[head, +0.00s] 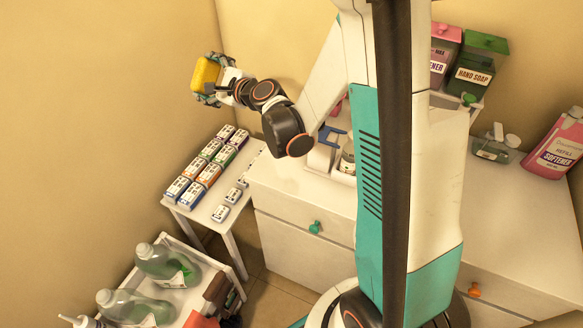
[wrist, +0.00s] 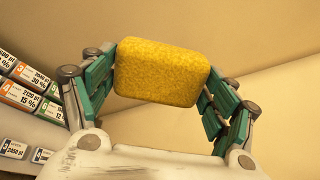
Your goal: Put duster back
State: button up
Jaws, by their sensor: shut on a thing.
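My gripper (head: 210,79) is shut on a yellow sponge (wrist: 162,72), a rounded block with a rough surface. In the wrist view the teal-padded fingers press it from the left and right sides. The sponge also shows in the head view (head: 205,73), held up in the air near the left wall, above the small table of boxes. Nothing that I can clearly recognise as a separate duster is in view. My column and arm hide part of the counter.
Rows of small labelled boxes (head: 198,168) stand on a small white table (head: 236,172). Below it, a cart holds green bottles (head: 168,265). A white drawer counter (head: 290,195), a hand soap container (head: 477,66) and a pink softener pack (head: 563,145) are to the right.

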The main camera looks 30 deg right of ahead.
jog(key=s+a+f+n+g+y, duration=0.3)
jog(key=s+a+f+n+g, duration=0.15)
jog(key=a, duration=0.35)
jog(key=s+a+f+n+g+h, duration=0.25)
jog(key=s+f+g, duration=0.2)
jog(key=s, duration=0.35)
jog(key=s+a+f+n+g+h, duration=0.1)
jog(key=s+f+n+g, duration=0.35)
jog(key=s, duration=0.25)
jog(key=s+d+f+g+h, duration=0.2)
jog(key=s+d+h, duration=0.2)
jog(key=s+d, duration=0.55)
jog(key=w+d+b, duration=0.1)
jog(key=w+d, duration=0.1)
jog(key=d, duration=0.2)
jog(key=w+d, duration=0.3)
jog(key=d, duration=0.1)
jog(key=w+d+b, duration=0.1)
jog(key=w+d, duration=0.2)
jog(key=d, duration=0.2)
jog(key=shift+d+b, duration=0.1)
jog(key=shift+b, duration=0.2)
jog(key=shift+f+b, duration=0.8)
jog(key=shift+f, duration=0.95)
jog(key=shift+s, duration=0.1)
